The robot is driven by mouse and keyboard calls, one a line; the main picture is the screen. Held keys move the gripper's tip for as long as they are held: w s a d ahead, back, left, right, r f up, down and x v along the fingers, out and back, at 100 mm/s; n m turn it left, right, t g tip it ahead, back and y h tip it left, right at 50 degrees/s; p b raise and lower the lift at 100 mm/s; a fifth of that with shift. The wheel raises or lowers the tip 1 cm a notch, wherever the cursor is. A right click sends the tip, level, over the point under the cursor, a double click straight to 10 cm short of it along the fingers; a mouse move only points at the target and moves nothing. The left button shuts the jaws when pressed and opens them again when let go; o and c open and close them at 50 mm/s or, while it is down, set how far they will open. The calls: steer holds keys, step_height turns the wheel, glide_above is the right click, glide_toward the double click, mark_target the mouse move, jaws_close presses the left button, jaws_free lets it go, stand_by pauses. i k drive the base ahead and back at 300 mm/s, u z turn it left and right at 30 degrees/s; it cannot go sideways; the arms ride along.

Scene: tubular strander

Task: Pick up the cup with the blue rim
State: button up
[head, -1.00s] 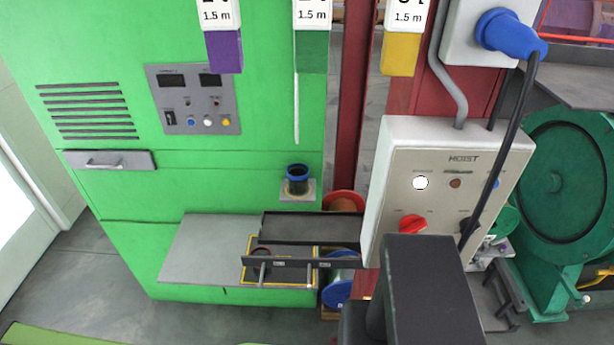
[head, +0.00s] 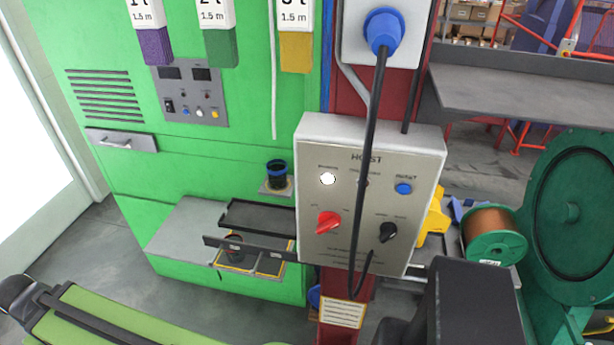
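The cup with the blue rim (head: 277,172) is dark and stands upright on a small ledge (head: 275,192) on the front of the green cabinet. It is left of the hoist control box, and nothing is touching it from the side. Part of my arm, a dark block (head: 475,300), fills the lower right of the head view. My gripper's fingers do not show, so their state is hidden.
The grey hoist box (head: 420,150) with a hanging black cable stands close, right of the cup. Below the cup are a dark tray (head: 250,214) and a yellow-framed holder (head: 222,262) on a grey shelf (head: 180,225). A green curved surface (head: 130,310) lies at lower left.

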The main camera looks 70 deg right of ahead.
mark_target(277, 175)
steer(key=u, duration=0.2)
steer(key=i, duration=0.85)
steer(key=z, duration=0.1)
